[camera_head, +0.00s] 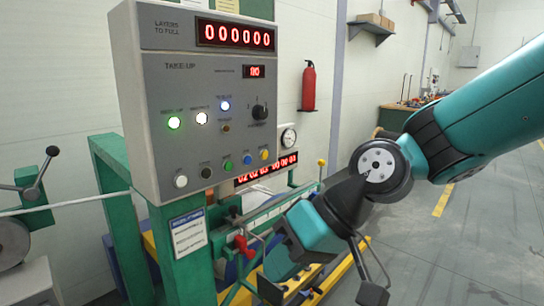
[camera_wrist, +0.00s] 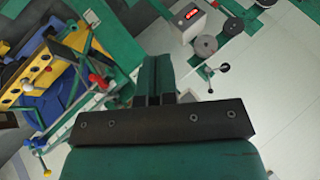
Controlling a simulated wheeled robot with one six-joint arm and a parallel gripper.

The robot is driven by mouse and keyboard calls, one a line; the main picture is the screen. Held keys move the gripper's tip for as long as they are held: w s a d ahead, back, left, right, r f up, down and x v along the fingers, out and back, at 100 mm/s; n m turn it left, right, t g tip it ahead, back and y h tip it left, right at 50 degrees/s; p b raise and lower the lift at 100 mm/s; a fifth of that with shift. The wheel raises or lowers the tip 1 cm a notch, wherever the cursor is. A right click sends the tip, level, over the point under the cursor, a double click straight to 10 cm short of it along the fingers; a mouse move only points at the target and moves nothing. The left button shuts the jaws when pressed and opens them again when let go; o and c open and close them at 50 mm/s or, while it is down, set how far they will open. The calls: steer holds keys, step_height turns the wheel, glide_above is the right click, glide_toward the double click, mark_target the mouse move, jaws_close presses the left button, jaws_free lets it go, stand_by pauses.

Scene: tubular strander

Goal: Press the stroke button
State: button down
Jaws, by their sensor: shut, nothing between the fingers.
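The grey control panel (camera_head: 205,110) fills the left middle of the head view. Along its lower edge runs a row of buttons: white (camera_head: 181,181), black (camera_head: 206,172), green (camera_head: 228,166), blue (camera_head: 247,159) and yellow (camera_head: 264,154). Their small labels are too blurred to read, so I cannot tell which is the stroke button. My gripper (camera_wrist: 157,75) is shut and empty in the wrist view. In the head view it hangs to the lower right of the panel, below the button row and apart from it, pointing down.
Lit lamps, a black selector knob (camera_head: 260,112) and red displays sit higher on the panel. A green post (camera_head: 185,260) carries it. Below are a red-handled part (camera_head: 244,246) and yellow rails. A fire extinguisher (camera_head: 309,87) hangs behind. Floor at right is clear.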

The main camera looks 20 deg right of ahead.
steer(key=w+d+r+m+t+y, duration=0.25)
steer(key=w+m+t, duration=0.2)
steer(key=w, duration=0.55)
steer(key=w+d+r+m+t+h, duration=0.1)
steer(key=w+d+m+t, duration=0.8)
steer(key=w+d+m, duration=0.2)
steer(key=d, duration=0.2)
steer(key=shift+w+d+h+p, duration=0.2)
steer(key=shift+d+h+p, duration=0.1)
steer(key=shift+h, duration=0.05)
steer(key=p, duration=0.7)
glide_toward(266, 155)
steer(key=x, duration=0.6)
steer(key=shift+a+r, duration=0.1)
steer(key=shift+r, duration=0.05)
steer(key=shift+w+a, duration=0.35)
steer(key=shift+w, duration=0.3)
